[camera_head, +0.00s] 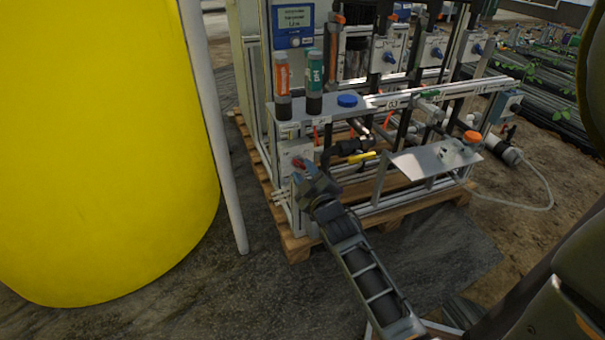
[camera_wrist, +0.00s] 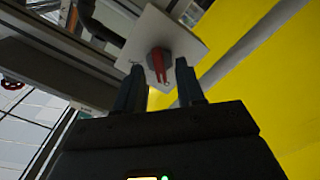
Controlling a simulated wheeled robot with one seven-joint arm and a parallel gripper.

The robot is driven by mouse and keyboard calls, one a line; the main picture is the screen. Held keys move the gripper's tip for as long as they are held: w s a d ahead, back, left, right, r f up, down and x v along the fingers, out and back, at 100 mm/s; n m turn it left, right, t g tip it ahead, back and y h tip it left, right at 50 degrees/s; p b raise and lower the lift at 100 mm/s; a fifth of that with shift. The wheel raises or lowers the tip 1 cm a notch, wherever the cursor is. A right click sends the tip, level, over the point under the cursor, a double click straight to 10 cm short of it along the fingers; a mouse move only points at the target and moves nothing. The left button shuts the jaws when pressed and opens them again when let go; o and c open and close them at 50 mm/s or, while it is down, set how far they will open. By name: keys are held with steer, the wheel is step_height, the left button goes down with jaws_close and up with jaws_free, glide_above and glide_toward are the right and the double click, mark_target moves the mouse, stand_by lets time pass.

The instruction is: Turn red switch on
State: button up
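The red switch (camera_head: 299,163) is a red handle on a pale square plate (camera_head: 288,152) at the near left corner of the skid. In the wrist view the red switch (camera_wrist: 158,65) stands out from its plate (camera_wrist: 185,42). My gripper (camera_head: 303,176) is right at the switch and partly hides it in the head view. In the wrist view the two fingers of my gripper (camera_wrist: 160,78) are spread apart, with the red handle seen between their tips. I see a gap beside the handle; whether a finger touches it I cannot tell.
A large yellow tank (camera_head: 100,150) and a white upright pipe (camera_head: 214,130) stand left of the skid. Two bottles (camera_head: 283,90) are on the skid's shelf (camera_head: 330,106). A yellow-handled valve (camera_head: 361,157) and a sloped metal plate (camera_head: 425,160) lie right of my gripper. A wooden pallet (camera_head: 297,246) is underneath.

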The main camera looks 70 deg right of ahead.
steer(key=shift+w+d, duration=0.4)
steer(key=shift+d, duration=0.05)
jaws_close()
